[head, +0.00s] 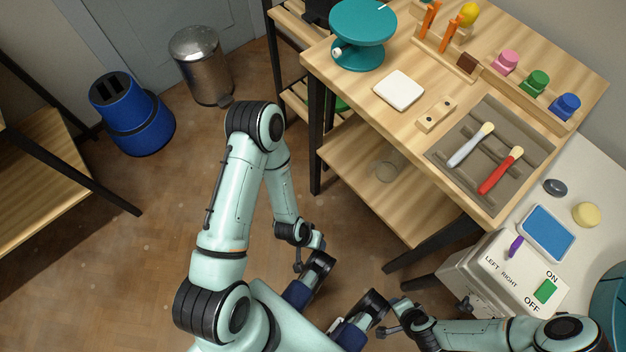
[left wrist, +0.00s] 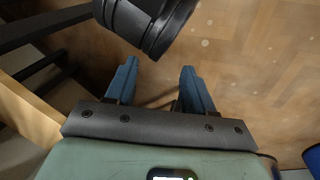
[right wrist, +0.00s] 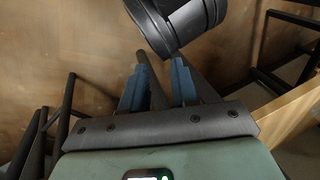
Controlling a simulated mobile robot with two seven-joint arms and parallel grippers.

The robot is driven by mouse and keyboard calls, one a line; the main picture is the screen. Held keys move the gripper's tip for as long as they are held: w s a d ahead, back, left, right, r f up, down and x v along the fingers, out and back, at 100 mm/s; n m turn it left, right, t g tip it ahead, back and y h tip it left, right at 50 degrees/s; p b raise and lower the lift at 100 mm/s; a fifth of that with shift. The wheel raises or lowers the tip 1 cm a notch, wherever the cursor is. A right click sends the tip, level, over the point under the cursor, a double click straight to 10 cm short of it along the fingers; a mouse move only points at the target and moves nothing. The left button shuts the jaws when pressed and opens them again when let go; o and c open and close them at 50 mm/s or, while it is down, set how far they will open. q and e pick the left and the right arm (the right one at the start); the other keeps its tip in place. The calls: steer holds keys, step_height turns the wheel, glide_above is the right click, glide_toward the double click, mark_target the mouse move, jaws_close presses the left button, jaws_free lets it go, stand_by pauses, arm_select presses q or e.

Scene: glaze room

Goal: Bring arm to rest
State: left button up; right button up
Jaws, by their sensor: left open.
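My left arm reaches up from the bottom of the head view and folds back down. Its left gripper (head: 297,294) hangs over the floor beside the workbench, close to my body. In the left wrist view the left gripper (left wrist: 159,65) has its blue fingers apart, with nothing between them. My right arm comes in from the lower right, and its right gripper (head: 349,334) is low at the bottom centre. In the right wrist view the right gripper (right wrist: 162,64) has a narrower gap between its fingers and holds nothing visible.
The wooden workbench (head: 345,75) carries a teal turntable (head: 363,24), a white tile (head: 399,90) and a grey tray (head: 446,163) with two brushes. A switch box (head: 480,280) stands at lower right. A blue bin (head: 135,120) and a metal bin (head: 200,65) stand left. The floor between is clear.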

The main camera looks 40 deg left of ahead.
arm_select(q)
steer(key=shift+r, duration=0.1)
arm_select(e)
steer(key=shift+r, duration=0.1)
arm_select(q)
steer(key=s+d+r+g+p, duration=0.1)
steer(key=s+r+p, duration=0.2)
steer(key=r+p, duration=0.6)
steer(key=s+d+r+g+h+p, duration=0.1)
steer(key=s+d+r+g+p, duration=0.1)
steer(key=r+p, duration=0.7)
steer(key=shift+s+d+r+m, duration=0.15)
steer(key=shift+s+d+m, duration=0.2)
steer(key=shift+s, duration=0.55)
arm_select(e)
steer(key=s+a+r+g, duration=0.1)
steer(key=s+r, duration=0.2)
steer(key=r, duration=0.6)
steer(key=s+a+r+g+y, duration=0.1)
steer(key=s+r, duration=0.3)
steer(key=r, duration=0.5)
steer(key=shift+a+r+n+g, duration=0.15)
steer(key=shift+a+n+g, duration=0.3)
steer(key=shift+a, duration=0.3)
arm_select(q)
steer(key=shift+a, duration=0.1)
steer(key=shift+c, duration=1)
steer(key=shift+s, duration=0.1)
